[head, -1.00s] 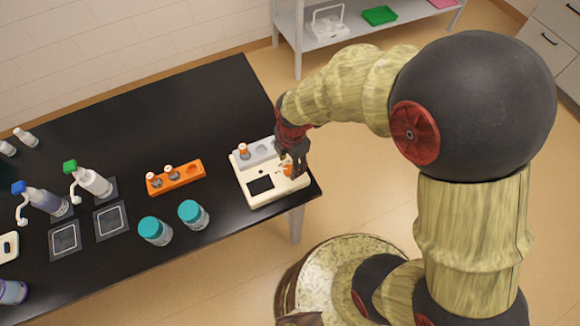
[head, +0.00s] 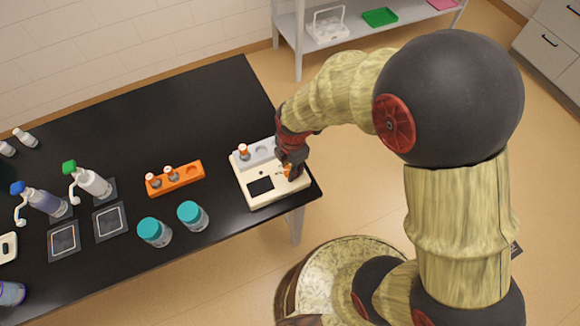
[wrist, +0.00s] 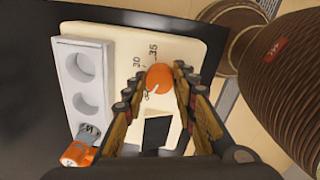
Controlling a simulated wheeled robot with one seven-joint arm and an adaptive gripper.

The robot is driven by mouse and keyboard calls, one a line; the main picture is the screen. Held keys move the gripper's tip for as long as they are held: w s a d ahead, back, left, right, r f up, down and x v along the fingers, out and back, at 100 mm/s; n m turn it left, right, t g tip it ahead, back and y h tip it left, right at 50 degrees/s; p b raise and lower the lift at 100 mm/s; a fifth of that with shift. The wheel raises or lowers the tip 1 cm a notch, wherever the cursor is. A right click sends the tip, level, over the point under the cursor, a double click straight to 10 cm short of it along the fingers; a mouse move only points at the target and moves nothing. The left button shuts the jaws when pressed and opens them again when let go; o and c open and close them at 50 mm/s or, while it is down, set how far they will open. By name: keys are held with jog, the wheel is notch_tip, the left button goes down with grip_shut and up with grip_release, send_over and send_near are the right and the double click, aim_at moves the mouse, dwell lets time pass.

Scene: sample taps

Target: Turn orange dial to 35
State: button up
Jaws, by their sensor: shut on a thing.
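The orange dial (wrist: 160,77) sits on the cream instrument (wrist: 190,49) at the right end of the black table. In the wrist view the marks 30 and 35 are readable beside the dial; a third mark is partly hidden. A pale pointer line on the dial points toward the lower left in that view, away from the 35. My gripper (wrist: 163,84) is shut on the dial, one finger on each side. In the head view my gripper (head: 290,167) covers most of the dial, and the instrument's dark screen (head: 260,186) is beside it.
A grey holder (wrist: 80,75) on the instrument carries an orange-capped vial (wrist: 80,150). An orange rack (head: 176,179) with two vials, teal-lidded jars (head: 193,215) and pump bottles (head: 93,181) stand to the left. The table's right edge is close.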

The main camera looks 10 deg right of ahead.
jog(key=c, duration=0.5)
jog(key=m+p, duration=0.1)
jog(key=m, duration=0.5)
jog(key=shift+m+p, duration=0.3)
jog(key=shift+p, duration=0.05)
jog(key=m, duration=0.6)
jog(key=shift+a+h+p, duration=0.1)
jog(key=shift+h+p, duration=0.2)
jog(key=m, duration=0.7)
jog(key=shift+a+m, duration=0.1)
jog(key=shift+m, duration=0.2)
jog(key=m, duration=0.6)
jog(key=shift+m+g, duration=0.3)
jog(key=shift+g, duration=0.1)
